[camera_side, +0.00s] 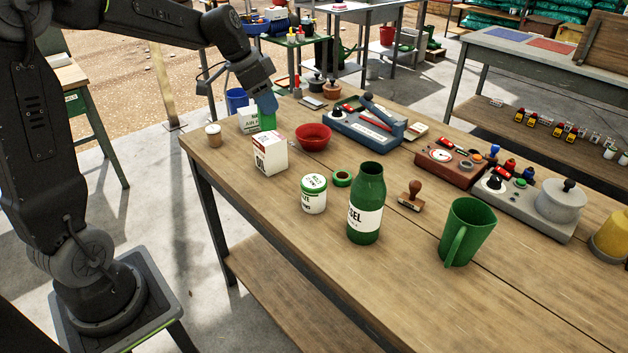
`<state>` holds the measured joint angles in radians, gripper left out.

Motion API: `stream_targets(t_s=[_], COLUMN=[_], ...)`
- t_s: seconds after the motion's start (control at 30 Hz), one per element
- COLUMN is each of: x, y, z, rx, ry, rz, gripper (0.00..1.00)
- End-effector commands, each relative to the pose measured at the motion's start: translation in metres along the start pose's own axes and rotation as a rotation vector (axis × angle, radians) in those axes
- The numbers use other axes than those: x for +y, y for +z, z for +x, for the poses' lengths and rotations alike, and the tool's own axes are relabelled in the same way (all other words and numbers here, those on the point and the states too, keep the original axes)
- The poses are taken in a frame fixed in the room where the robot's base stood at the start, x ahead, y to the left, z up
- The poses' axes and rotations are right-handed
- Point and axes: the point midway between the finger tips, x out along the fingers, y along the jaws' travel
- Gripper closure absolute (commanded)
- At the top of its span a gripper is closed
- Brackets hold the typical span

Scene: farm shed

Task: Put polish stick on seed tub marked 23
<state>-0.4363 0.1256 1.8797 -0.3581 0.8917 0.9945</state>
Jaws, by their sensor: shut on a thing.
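My gripper (267,103) is at the far left part of the wooden bench, pointing down. It is shut on a green block (267,121), which looks like the polish stick. The block's lower end is close to the bench beside a white box; I cannot tell if it touches. A white tub with a green lid (313,196) stands upright nearer the camera, right of and in front of my gripper. It may be the seed tub; its lid carries small writing I cannot read fully. Its lid is bare.
Between gripper and tub stand a white-and-red carton (271,154) and a red bowl (313,138). A green tape roll (342,178), a green bottle (366,205) and a green mug (467,232) stand right of the tub. The bench's front left edge is clear.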

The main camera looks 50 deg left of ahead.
Motion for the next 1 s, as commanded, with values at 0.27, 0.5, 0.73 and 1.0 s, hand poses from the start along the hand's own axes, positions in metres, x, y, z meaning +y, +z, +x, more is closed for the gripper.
stream_targets(t_s=[0.27,0.5,0.73,1.0], x=[0.022,0.056,0.078,0.083], y=[0.003,-0.023,-0.042,-0.038], z=[0.011,0.056,0.087,0.111], rx=[0.003,0.002,0.005,0.001], ry=[0.013,0.013,0.01,0.01], rz=[0.03,0.031,0.026,0.023], gripper=[0.89,0.89,0.89,0.89])
